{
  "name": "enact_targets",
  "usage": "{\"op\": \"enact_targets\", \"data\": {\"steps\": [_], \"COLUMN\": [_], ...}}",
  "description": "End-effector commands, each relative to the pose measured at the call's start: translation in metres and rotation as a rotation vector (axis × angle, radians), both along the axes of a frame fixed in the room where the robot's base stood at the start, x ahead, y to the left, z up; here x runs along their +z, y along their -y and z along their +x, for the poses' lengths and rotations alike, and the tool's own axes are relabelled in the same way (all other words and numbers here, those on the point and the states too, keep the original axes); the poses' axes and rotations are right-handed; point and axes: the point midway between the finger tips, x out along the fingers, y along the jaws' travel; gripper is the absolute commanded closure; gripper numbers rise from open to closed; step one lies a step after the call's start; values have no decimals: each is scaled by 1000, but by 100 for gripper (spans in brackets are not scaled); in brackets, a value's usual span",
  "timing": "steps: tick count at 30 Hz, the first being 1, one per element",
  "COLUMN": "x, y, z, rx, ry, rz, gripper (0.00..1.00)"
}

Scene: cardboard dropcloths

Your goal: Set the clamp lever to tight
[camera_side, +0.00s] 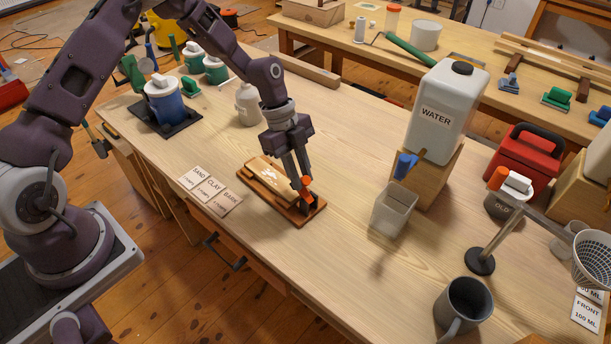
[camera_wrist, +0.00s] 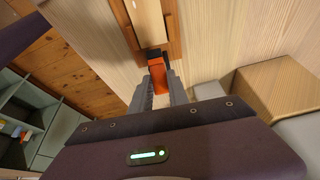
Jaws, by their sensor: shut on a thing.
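The clamp lever (camera_side: 306,184) is orange and sits at the right end of a brown wooden clamp board (camera_side: 309,216) on the table. A pale wooden block lies on the board, with light marks on its top. My gripper (camera_side: 305,196) points down at that end, its fingers around the lever. In the wrist view the orange lever (camera_wrist: 159,80) shows between the two grey fingers of my gripper (camera_wrist: 159,88), beside a black clamp part. The gripper is shut on the lever. The fingers hide part of it, and I cannot tell its exact setting.
Cards marked sand, clay and bark (camera_side: 210,190) lie left of the board. A clear container (camera_side: 394,210) and a white WATER tank (camera_side: 446,105) on a wooden block stand to the right. A grey mug (camera_side: 464,308) stands at the front right.

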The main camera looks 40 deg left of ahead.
Motion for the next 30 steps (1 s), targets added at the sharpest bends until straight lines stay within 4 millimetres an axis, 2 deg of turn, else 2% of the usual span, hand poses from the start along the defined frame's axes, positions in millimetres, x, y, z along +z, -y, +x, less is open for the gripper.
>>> {"op": "enact_targets", "data": {"steps": [15, 30], "x": [-19, -31], "y": [-28, -36], "z": [4, 4], "rx": [6, 2], "ry": [-34, -52], "rz": [-452, -653], "gripper": [100, 100]}}
